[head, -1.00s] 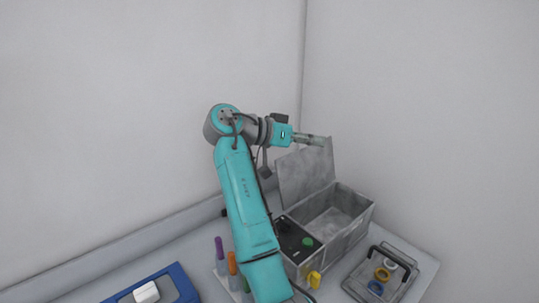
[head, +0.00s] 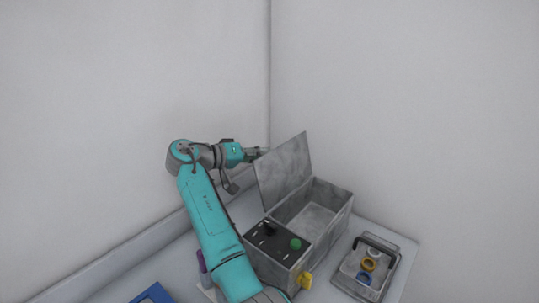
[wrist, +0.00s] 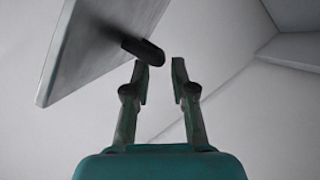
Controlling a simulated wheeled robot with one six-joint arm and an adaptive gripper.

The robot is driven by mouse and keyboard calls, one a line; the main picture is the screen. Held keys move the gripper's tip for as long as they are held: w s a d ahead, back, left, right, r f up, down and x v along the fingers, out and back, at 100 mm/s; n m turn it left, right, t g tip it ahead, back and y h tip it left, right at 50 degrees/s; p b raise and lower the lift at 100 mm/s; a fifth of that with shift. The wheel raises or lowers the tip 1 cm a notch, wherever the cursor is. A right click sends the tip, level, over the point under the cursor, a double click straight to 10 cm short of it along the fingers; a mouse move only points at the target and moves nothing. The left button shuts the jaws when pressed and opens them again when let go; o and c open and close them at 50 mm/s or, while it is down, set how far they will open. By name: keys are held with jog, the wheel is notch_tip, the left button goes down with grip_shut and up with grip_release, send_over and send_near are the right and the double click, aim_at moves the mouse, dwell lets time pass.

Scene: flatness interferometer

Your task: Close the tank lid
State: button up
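The grey tank (head: 325,232) stands open on the bench in the head view, its inside empty. Its grey lid (head: 284,172) stands raised and tilted at the back left edge of the tank. My gripper (head: 262,152) is by the lid's upper left edge, partly behind it. In the wrist view the lid (wrist: 88,45) fills the upper left, with a dark handle (wrist: 143,50) sticking out from it.
A control panel with a green button (head: 295,244) and a dark knob is at the tank's front left. A yellow part (head: 305,281) is on the tank's front. A tray with a handle and rings (head: 367,265) is on the right. A purple-capped tube (head: 201,261) and blue tray (head: 153,294) are left.

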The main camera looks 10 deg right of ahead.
jog(key=shift+x, duration=1.85)
grip_shut()
